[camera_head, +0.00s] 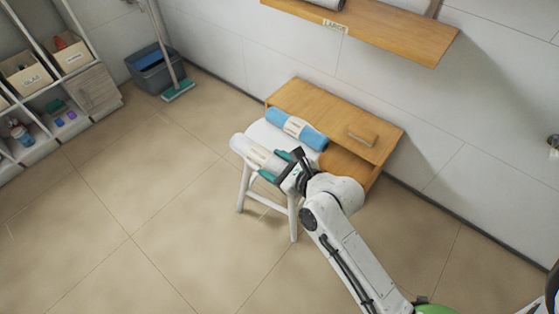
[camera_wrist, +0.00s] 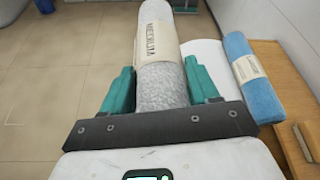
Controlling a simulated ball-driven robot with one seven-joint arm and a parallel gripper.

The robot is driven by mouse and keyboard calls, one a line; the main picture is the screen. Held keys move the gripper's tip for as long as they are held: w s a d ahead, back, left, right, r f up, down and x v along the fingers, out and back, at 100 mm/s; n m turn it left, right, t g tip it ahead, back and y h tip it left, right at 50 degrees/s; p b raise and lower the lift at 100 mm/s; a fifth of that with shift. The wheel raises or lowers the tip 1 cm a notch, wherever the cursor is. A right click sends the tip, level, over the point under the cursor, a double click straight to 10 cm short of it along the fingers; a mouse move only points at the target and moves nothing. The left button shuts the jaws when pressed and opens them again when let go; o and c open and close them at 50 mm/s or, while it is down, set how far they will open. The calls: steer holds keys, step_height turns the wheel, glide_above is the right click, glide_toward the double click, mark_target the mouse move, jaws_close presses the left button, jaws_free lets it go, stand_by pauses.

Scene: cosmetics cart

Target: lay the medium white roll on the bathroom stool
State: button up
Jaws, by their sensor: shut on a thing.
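The white roll (camera_wrist: 160,60) has a paper band reading "MEDIUM" and lies between the teal fingers of my gripper (camera_wrist: 162,88). In the head view the same white roll (camera_head: 245,147) is at the left side of the white stool (camera_head: 243,190), over its seat. My gripper (camera_head: 278,170) is shut on the roll. I cannot tell whether the roll touches the seat. Part of the seat (camera_wrist: 207,62) shows to the right of the roll in the wrist view. My gripper and arm hide the stool's near right part.
A wooden shelf (camera_head: 390,30) marked "LARGE" is above. The floor at left is clear.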

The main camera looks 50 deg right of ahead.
steer(key=w+d+f+b, duration=0.1)
steer(key=d+f+b, duration=0.1)
steer(key=d, duration=0.1)
steer(key=w+d+f+b, duration=0.2)
steer(key=d+f, duration=0.1)
steer(key=w+d+f+b, duration=0.2)
steer(key=d+f, duration=0.1)
steer(key=shift+d+f, duration=0.15)
steer(key=shift+d, duration=0.1)
steer(key=f+b, duration=0.1)
steer(key=f, duration=0.1)
steer(key=f+b, duration=0.1)
steer(key=shift+w+d+f, duration=0.2)
steer(key=shift+f, duration=0.15)
steer(key=shift+r, duration=0.1)
steer(key=o, duration=1.2)
steer(key=shift+c, duration=0.2)
